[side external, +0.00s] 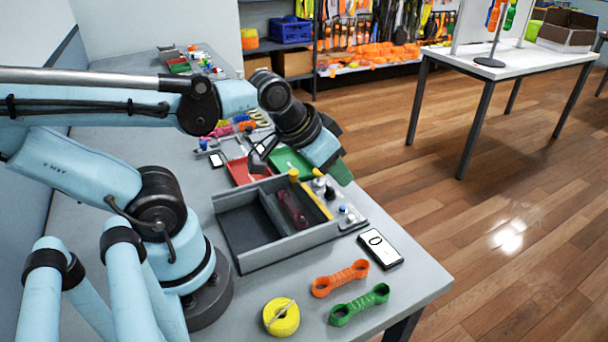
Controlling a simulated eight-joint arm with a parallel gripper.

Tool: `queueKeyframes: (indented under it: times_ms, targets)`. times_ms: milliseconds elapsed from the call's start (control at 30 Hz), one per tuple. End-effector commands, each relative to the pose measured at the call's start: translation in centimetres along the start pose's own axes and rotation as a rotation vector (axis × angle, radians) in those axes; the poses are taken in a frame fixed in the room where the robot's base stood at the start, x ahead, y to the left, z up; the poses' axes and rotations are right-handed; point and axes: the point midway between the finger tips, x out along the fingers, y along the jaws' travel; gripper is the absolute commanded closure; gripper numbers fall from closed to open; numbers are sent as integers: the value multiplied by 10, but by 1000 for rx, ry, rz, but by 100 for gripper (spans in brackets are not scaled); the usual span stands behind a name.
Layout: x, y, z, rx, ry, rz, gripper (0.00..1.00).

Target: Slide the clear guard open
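A grey open tray (243,263) sits on the bench in front of my arm. Its left compartment has a bare dark floor (249,230). Its right compartment holds a dark red, see-through-looking piece (292,209), with a yellow strip (312,199) along its right side and a small yellow knob (293,175) at the far end. I cannot clearly make out the clear guard or tell how far it is open. My gripper (330,160) hangs above the far right end of the tray. Its fingers are mostly hidden behind the wrist, and contact cannot be judged.
A panel with knobs (347,214) adjoins the tray on the right. A black device showing 0 (377,249), an orange strap (340,278), a green strap (359,304) and a yellow roll (281,316) lie in front. Red (247,170) and green (291,163) trays stand behind.

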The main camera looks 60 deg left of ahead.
Motion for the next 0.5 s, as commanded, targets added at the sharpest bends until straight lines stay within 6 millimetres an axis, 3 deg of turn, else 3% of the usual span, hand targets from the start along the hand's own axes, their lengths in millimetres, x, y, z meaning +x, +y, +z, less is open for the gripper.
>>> queueKeyframes:
  times_ms: [167, 300, 500]
  targets:
    - [-8, -40, -6, -323, -98, -66, 65]
    - [-20, -84, -5, -707, -201, -140, 65]
    - [-40, -129, 2, -1155, -306, -222, 65]
